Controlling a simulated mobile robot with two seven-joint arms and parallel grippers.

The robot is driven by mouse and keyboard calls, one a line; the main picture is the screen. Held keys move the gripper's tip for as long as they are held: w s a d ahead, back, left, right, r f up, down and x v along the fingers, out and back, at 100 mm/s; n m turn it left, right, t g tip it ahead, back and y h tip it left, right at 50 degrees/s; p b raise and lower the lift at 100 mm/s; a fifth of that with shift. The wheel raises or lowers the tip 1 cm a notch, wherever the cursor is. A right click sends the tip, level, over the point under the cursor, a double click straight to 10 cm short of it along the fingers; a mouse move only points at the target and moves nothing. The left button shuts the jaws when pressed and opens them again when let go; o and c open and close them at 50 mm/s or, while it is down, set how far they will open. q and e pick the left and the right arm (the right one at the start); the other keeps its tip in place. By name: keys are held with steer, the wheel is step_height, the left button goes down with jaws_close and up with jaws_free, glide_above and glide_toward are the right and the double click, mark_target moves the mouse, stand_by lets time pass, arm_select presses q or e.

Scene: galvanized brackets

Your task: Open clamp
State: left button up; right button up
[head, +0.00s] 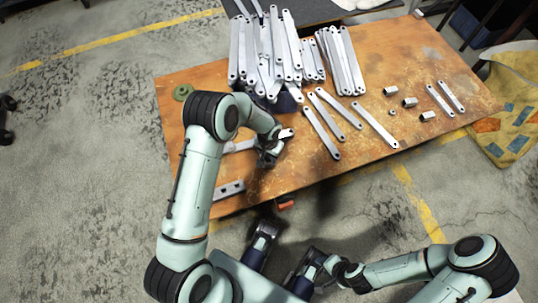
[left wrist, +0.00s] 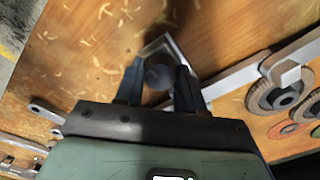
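My left gripper (head: 268,156) is low over the left part of the wooden table. In the left wrist view its two dark fingers (left wrist: 158,82) stand apart on either side of a round dark knob. Whether they touch it is unclear. A bent pale metal piece surrounds the knob; a flat metal bar (left wrist: 240,78) with a block on it runs off to the right. Together they look like a clamp lying on the table. In the head view part of a pale bar (head: 240,146) shows left of the gripper. My right gripper (head: 312,264) is low in front of the table, its fingers unclear.
Many galvanized brackets (head: 265,50) are heaped at the table's back. Several loose brackets (head: 322,125) and small blocks lie to the right. A green disc (head: 182,92) is at the left edge; grinding discs (left wrist: 275,95) lie near the bar. The table's front right is clear.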

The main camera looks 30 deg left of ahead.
arm_select(q)
steer(key=shift+c, duration=0.8)
steer(key=n, duration=0.4)
steer(key=shift+b, duration=0.4)
steer(key=n, duration=0.4)
steer(key=shift+n, duration=0.4)
steer(key=n+p, duration=0.1)
steer(key=n, duration=0.4)
steer(key=n+p, duration=0.1)
steer(key=n, duration=0.3)
steer(key=o, duration=0.9)
steer(key=shift+o, duration=0.2)
